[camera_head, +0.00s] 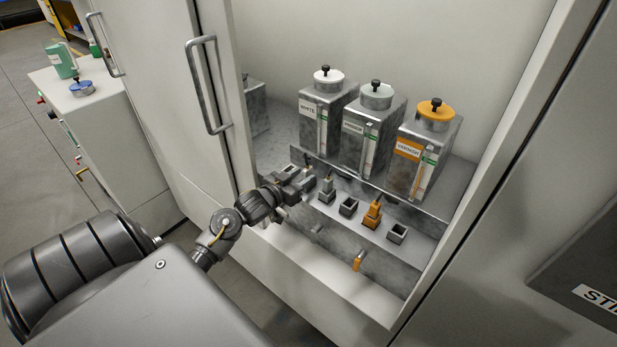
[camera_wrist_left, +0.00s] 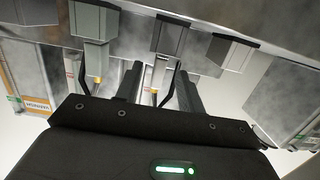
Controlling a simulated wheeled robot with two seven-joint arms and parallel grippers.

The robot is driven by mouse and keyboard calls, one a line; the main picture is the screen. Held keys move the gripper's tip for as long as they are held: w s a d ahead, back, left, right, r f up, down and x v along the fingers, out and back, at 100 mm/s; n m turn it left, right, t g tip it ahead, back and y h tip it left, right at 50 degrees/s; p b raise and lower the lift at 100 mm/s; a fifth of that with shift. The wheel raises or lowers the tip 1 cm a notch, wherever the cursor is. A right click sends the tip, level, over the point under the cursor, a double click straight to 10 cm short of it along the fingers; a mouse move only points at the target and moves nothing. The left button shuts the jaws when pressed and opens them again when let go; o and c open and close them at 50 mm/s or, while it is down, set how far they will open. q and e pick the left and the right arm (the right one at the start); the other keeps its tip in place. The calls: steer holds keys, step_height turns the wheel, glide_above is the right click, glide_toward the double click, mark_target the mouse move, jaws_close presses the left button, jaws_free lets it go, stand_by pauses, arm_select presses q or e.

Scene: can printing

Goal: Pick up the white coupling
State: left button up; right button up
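The white coupling shows in the left wrist view as a pale narrow piece (camera_wrist_left: 159,70) with a dark hose, below a dark-rimmed socket (camera_wrist_left: 171,37). In the head view it is mostly hidden by my left gripper, beside its dark stem (camera_head: 306,166). My left gripper (camera_head: 300,182) is at the left end of the socket ledge. In the wrist view its two fingers (camera_wrist_left: 158,88) are apart, with the pale piece appearing between them. I cannot tell whether they touch it. My right gripper is not in view.
A grey-green coupling (camera_head: 327,190) stands close beside the gripper, then an empty socket (camera_head: 348,206), an orange coupling (camera_head: 372,215) and another empty socket (camera_head: 397,234). Behind stand a white-lidded tank (camera_head: 322,110), a grey-lidded tank (camera_head: 368,130) and an orange-lidded varnish tank (camera_head: 425,150). A cabinet door (camera_head: 165,100) is at left.

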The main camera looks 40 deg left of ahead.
mark_target(311, 171)
arm_select(q)
steer(key=shift+w, duration=0.2)
steer(key=w, duration=0.2)
steer(key=w+f, duration=0.1)
steer(key=w, duration=0.1)
steer(key=shift+w+p, duration=0.3)
steer(key=shift+p, duration=0.05)
jaws_close()
